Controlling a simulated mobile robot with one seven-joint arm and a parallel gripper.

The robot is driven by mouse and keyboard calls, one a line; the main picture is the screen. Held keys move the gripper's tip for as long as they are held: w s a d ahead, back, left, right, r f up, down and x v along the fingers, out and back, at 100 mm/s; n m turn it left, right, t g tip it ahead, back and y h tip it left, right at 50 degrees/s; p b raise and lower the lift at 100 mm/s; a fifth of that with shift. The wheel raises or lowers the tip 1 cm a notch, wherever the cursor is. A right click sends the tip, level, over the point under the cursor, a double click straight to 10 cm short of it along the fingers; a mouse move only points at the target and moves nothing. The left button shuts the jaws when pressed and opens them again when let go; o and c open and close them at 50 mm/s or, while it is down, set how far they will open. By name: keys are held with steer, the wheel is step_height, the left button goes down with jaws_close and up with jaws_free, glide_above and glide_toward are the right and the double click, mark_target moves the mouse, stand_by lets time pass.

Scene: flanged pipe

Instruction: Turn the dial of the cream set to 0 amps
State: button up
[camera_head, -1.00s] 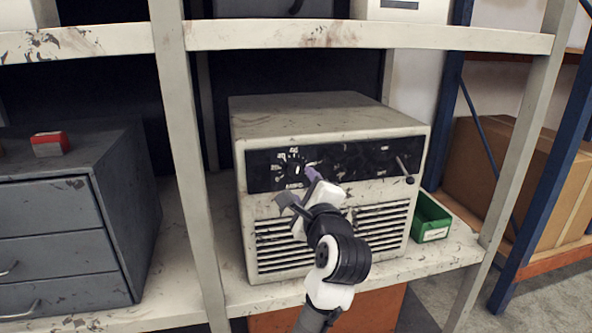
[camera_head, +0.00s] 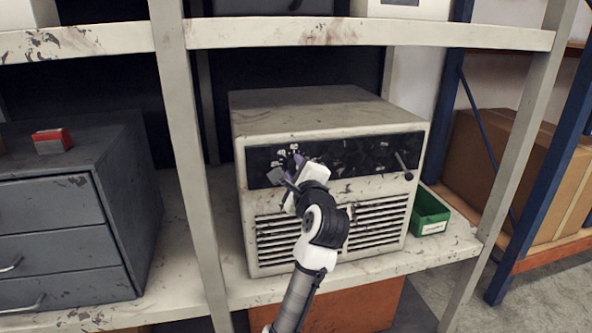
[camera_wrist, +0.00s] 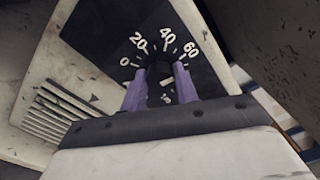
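The cream set (camera_head: 330,112), a scuffed metal box, stands on the shelf in the head view. Its black front panel (camera_head: 365,155) has a dial at the left, mostly hidden behind my gripper (camera_head: 296,166). In the wrist view, the dial's black knob (camera_wrist: 160,76) sits under a white scale (camera_wrist: 160,46) marked 0, 20, 40 and 60. My gripper (camera_wrist: 160,88) has its two purple fingers apart, one on each side of the knob. Whether they touch it is unclear. The knob's pointer setting cannot be read clearly.
A lever (camera_head: 403,165) sticks out at the panel's right end. A green bin (camera_head: 428,214) stands right of the set. Shelf posts (camera_head: 187,160) rise on either side, and a grey drawer cabinet (camera_head: 60,225) stands left. The upper shelf (camera_head: 370,35) runs above.

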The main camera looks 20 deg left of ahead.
steer(key=c, duration=0.3)
steer(key=shift+c, duration=0.2)
steer(key=n, duration=0.8)
steer(key=n+b, duration=0.1)
steer(key=n, duration=0.8)
steer(key=n+b, duration=0.1)
steer(key=n, duration=0.8)
steer(key=shift+d+f, duration=0.1)
steer(key=shift+f, duration=0.15)
steer(key=shift+n, duration=0.3)
steer(key=o, duration=1)
